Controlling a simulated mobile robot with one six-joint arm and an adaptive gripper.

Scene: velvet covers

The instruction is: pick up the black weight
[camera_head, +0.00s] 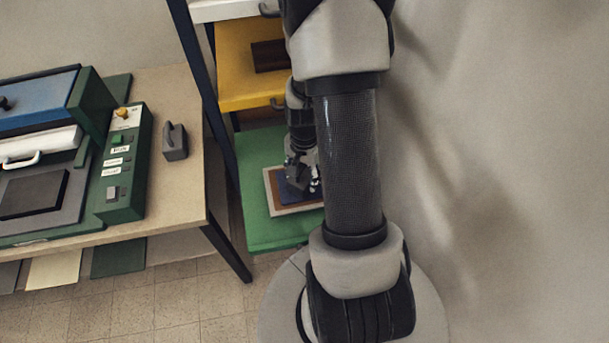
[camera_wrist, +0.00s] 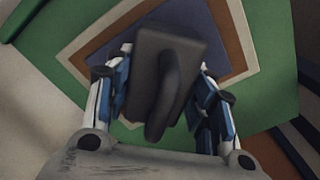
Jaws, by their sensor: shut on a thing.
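The black weight (camera_wrist: 170,75), a dark block with a raised handle on top, sits between the fingers of my gripper (camera_wrist: 163,85) in the wrist view. My gripper is shut on its sides. Beneath it show a blue sheet (camera_wrist: 222,28), a brown one and a pale one on a green shelf (camera_wrist: 245,85). I cannot tell whether the weight touches the sheets. In the head view my gripper (camera_head: 302,175) is low over the green shelf, and the weight is mostly hidden by it.
A similar dark grey weight with a handle (camera_head: 175,142) stands on the table (camera_head: 180,100) at left, beside a green control panel (camera_head: 122,165). A yellow shelf (camera_head: 237,70) with a brown piece (camera_head: 268,56) is above the green one. A dark post (camera_head: 205,90) stands left of the shelves.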

